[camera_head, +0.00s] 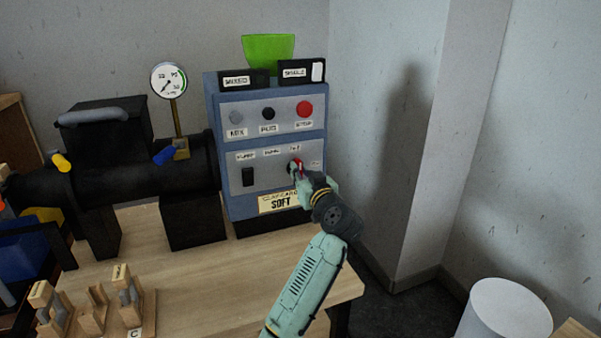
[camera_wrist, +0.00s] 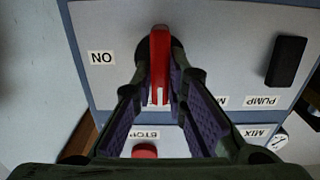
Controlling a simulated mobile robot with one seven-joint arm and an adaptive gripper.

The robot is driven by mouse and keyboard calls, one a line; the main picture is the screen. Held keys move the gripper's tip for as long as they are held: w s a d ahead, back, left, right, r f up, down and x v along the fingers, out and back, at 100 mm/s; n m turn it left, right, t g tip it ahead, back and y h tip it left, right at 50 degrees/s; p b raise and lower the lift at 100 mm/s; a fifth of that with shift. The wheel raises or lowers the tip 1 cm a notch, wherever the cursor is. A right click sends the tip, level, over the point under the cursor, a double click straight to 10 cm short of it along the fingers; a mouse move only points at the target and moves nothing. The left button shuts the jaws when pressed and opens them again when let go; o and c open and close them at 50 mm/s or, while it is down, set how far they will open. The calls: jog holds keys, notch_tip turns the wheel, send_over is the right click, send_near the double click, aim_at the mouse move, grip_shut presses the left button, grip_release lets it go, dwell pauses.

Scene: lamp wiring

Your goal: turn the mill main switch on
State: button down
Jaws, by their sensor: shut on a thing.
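The mill main switch is a red handle (camera_head: 297,164) on the lower grey panel of the blue control box (camera_head: 214,160). In the wrist view the red handle (camera_wrist: 160,62) stands vertical in the picture, on a dark round base. An ON label (camera_wrist: 101,58), upside down there, lies to its left, apart from the handle's line. Another label behind the handle is mostly hidden. My gripper (camera_head: 303,178) is at the panel. Its two fingers (camera_wrist: 162,88) are shut on the handle, one on each side.
A red stop button (camera_head: 304,108) and other knobs sit on the upper panel. A black pump switch (camera_head: 248,177) is left of the handle. A dark barrel (camera_head: 165,170) with a gauge (camera_head: 169,80) stands left.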

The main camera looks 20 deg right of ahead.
dwell(0.4)
jog(key=m, duration=0.3)
jog(key=m+p, duration=0.1)
jog(key=m, duration=0.2)
jog(key=m+p, duration=0.1)
jog(key=m, duration=0.2)
jog(key=shift+d, duration=0.25)
jog(key=shift+d+f+m+p, duration=0.1)
jog(key=shift+f+m+p, duration=0.1)
jog(key=shift+m+p, duration=1.55)
jog(key=shift+f+m+p, duration=0.15)
jog(key=shift+m+p, duration=0.5)
jog(key=shift+m, duration=2.1)
jog(key=c, duration=1.6)
grip_release()
jog(key=shift+s, duration=0.1)
